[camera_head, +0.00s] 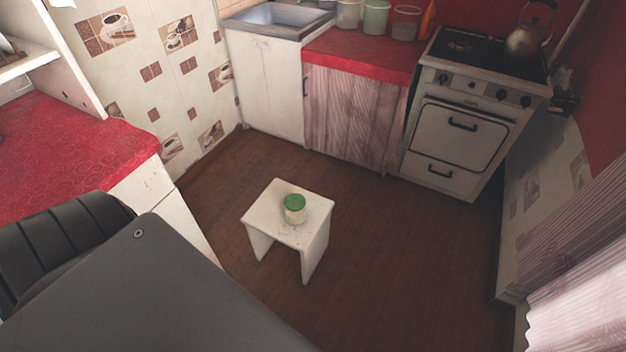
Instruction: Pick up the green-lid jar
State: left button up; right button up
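The green-lid jar (295,210) stands upright on a small white stool (265,222) in the middle of the floor. Its lid is green and its body is pale. Nothing touches it apart from the stool top. Neither of my grippers shows in the head view. Dark grey parts, which look like my own body, fill the lower left and stand apart from the stool.
A red-topped counter (70,150) stands at the left. A sink (275,17), a red counter (360,52) with several containers, and a white stove (460,135) with a kettle (526,42) line the back. Brown floor (400,240) is clear around the stool.

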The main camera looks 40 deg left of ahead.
aim_at(295, 203)
jog(key=i, duration=3.4)
jog(key=u, duration=3.95)
jog(key=i, duration=0.5)
jog(key=u, duration=0.05)
